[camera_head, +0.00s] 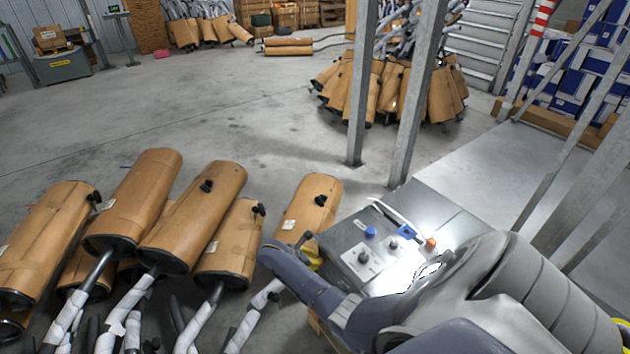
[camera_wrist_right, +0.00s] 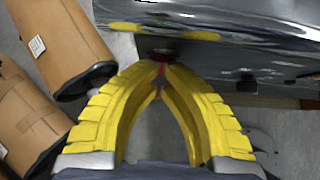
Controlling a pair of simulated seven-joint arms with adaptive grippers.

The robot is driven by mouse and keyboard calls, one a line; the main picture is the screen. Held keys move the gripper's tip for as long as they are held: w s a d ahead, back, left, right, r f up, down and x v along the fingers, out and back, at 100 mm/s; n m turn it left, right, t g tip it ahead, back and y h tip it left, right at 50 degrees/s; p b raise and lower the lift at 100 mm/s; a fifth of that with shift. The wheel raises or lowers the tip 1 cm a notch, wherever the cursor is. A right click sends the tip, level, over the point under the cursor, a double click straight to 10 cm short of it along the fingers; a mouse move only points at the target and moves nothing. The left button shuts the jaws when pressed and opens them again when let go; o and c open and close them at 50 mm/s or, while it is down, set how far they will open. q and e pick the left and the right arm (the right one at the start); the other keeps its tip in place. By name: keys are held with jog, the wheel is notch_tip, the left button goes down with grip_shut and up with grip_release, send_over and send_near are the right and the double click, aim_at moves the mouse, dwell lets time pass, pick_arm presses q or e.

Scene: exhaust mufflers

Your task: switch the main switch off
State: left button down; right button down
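The control box (camera_head: 345,240) has a grey top with knobs and stands at the centre right. In the right wrist view its shiny side (camera_wrist_right: 240,30) fills the top. A dark round base with a red part, which looks like the main switch (camera_wrist_right: 163,56), sits on that side. My right gripper (camera_wrist_right: 160,70) has its yellow fingers brought together at the tips, with the red part between them. In the head view the right gripper (camera_head: 312,257) is beside the box's left edge, and its arm hides much of the box. The switch is hidden there.
On the box top are a blue knob (camera_head: 370,232), a grey switch (camera_head: 363,257) and an orange knob (camera_head: 430,244). Several brown mufflers (camera_head: 195,215) lie close on the left. Metal posts (camera_head: 413,95) rise behind the box.

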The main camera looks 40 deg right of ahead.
dwell(0.3)
jog(key=a+f+v, duration=0.1)
jog(key=v, duration=1.2)
jog(key=shift+w, duration=0.1)
